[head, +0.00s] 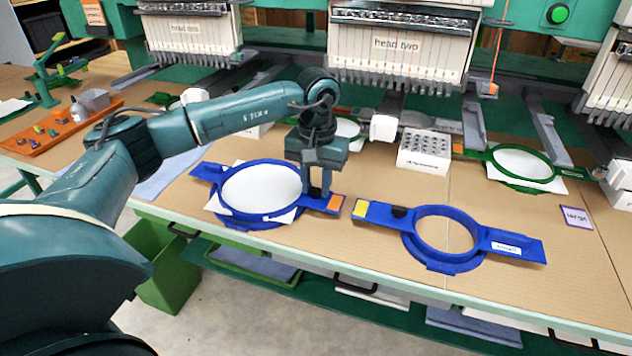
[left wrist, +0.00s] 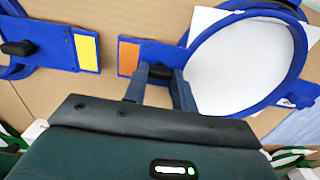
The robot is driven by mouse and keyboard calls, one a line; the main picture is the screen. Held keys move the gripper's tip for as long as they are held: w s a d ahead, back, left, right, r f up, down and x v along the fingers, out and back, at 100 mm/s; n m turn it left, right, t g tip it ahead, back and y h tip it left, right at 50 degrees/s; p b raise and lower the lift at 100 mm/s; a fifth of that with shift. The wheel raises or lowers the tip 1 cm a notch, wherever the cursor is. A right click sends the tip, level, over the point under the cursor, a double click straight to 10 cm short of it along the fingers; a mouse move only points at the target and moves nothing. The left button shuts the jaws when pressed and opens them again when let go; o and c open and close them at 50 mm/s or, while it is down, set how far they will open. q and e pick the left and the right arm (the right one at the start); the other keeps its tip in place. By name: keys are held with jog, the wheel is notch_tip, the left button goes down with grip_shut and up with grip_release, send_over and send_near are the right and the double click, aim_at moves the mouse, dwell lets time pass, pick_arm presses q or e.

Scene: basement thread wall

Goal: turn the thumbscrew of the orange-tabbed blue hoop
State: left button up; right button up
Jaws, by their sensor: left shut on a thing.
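The orange-tabbed blue hoop (head: 238,216) lies on the table with white cloth in its ring; its orange tab (head: 335,203) points right. In the left wrist view the hoop (left wrist: 192,40) is at the upper right and its orange tab (left wrist: 129,58) is left of my fingers. My left gripper (head: 316,192) points down at the tab side of the ring. In the left wrist view the left gripper (left wrist: 158,80) has its fingers on either side of the black thumbscrew (left wrist: 160,71) and is shut on it. My right gripper is not in view.
A yellow-tabbed blue hoop (head: 410,239), empty, lies just to the right. Behind stand a white box with holes (head: 424,152), a green hoop (head: 490,176) and embroidery heads (head: 400,50). An orange tray (head: 60,130) is at the left. The table's front edge is close.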

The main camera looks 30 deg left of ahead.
pick_arm(q)
jog(key=o, duration=1)
notch_tip(320, 180, up, 13)
jog(key=shift+w, duration=0.1)
dwell(0.4)
jog(key=shift+r+p, duration=0.15)
jog(key=shift+p, duration=0.2)
